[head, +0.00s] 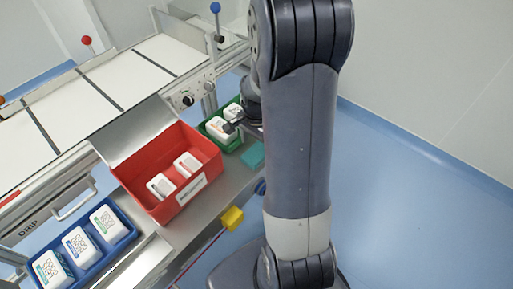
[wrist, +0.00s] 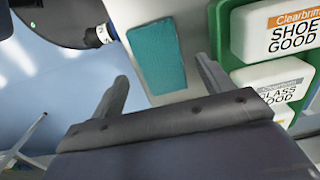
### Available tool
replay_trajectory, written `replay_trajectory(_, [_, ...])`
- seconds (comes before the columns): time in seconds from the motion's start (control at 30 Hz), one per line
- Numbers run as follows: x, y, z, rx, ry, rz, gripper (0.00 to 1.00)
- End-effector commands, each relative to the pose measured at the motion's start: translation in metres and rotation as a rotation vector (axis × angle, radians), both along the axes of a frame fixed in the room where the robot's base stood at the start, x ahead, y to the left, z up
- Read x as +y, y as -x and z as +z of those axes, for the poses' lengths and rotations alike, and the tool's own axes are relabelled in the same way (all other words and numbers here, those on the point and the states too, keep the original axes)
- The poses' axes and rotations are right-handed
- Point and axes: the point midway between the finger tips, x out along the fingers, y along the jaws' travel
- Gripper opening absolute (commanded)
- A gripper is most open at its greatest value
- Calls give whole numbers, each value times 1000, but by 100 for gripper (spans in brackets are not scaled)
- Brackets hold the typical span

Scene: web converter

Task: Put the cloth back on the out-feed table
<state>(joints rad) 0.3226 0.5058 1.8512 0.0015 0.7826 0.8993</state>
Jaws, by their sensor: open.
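The cloth is a flat teal rectangle. In the head view the cloth (head: 253,155) lies near the right end of the metal out-feed table (head: 236,180), beside the green bin. In the wrist view the cloth (wrist: 158,57) lies flat on a pale surface, ahead of and between my fingers. My gripper (wrist: 163,82) is open with nothing between its fingers. In the head view my gripper (head: 238,127) is partly hidden behind my arm, near the green bin and the cloth. Whether a finger touches the table cannot be told.
A green bin (wrist: 220,50) with white packs stands close to my right finger in the wrist view. A red bin (head: 150,203) and a blue tray (head: 125,241) hold white packs further left. A yellow block (head: 232,218) sits at the table's front edge.

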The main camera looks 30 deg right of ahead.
Motion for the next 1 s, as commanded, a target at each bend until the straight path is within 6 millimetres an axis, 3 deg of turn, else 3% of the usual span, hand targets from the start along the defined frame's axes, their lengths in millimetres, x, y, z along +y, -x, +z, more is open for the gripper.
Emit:
replay_trajectory(0.03, [0,-1,15,-6,2,0,75])
replay_trajectory(0.2, [0,-1,51,-6,2,0,75])
replay_trajectory(0.4, [0,0,79,-3,1,0,75])
replay_trajectory(1.0, [0,0,86,0,0,0,75])
